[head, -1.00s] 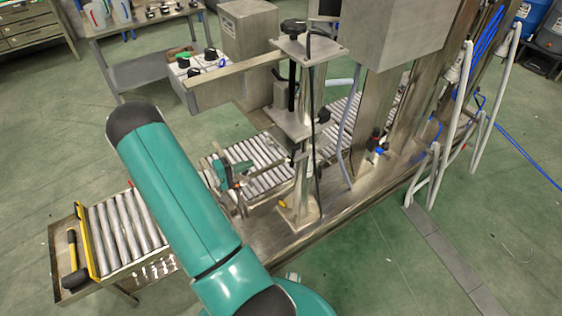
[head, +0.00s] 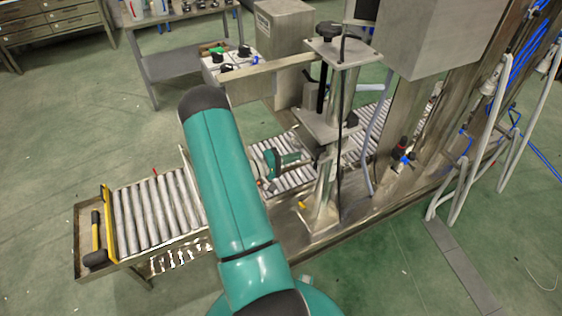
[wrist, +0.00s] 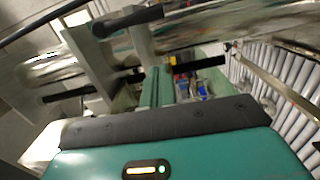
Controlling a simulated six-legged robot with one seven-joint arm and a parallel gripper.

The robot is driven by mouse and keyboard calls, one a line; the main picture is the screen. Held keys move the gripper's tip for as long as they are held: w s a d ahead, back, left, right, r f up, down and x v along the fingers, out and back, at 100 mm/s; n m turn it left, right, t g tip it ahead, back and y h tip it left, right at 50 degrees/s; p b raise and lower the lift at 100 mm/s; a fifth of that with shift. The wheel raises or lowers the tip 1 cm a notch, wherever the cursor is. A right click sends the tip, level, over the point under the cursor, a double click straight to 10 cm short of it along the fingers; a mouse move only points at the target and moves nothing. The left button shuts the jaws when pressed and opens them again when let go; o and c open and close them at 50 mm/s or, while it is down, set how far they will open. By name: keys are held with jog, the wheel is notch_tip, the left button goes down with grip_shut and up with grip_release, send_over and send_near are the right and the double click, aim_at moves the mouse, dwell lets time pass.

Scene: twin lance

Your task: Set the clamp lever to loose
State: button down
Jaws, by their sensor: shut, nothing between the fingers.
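A metal column (head: 326,180) carries two plates, with a black knob on top (head: 329,29). A small black handle (head: 352,120) shows beside the lower plate; I cannot tell whether it is the clamp lever. In the wrist view, a black bar-shaped handle (wrist: 128,20) stands out from blurred metal parts at the upper left and may be the lever. Its setting cannot be read. My gripper (head: 300,157) is low beside the column, left of it, over the rollers. In the wrist view its teal fingers (wrist: 157,86) are together and empty, apart from that handle.
A roller conveyor (head: 155,212) runs under my arm and past the column. A large steel cabinet (head: 430,35) and grey hoses (head: 375,140) stand to the right.

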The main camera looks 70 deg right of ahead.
aim_at(315, 167)
jog(key=shift+s+a, duration=0.2)
jog(key=shift+s, duration=0.95)
jog(key=shift+s+a, duration=0.2)
jog(key=shift+s, duration=0.95)
jog(key=shift+s+a+f+n, duration=0.15)
jog(key=shift+s+a+n, duration=0.15)
jog(key=shift+n, duration=0.4)
jog(key=n, duration=0.1)
jog(key=s+a+n, duration=0.1)
jog(key=n, duration=0.1)
jog(key=shift+s+a, duration=0.15)
jog(key=shift+s, duration=0.05)
jog(key=s+a+r+n, duration=0.4)
jog(key=n, duration=0.9)
jog(key=shift+s+r+h, duration=0.35)
jog(key=shift+s+h, duration=0.05)
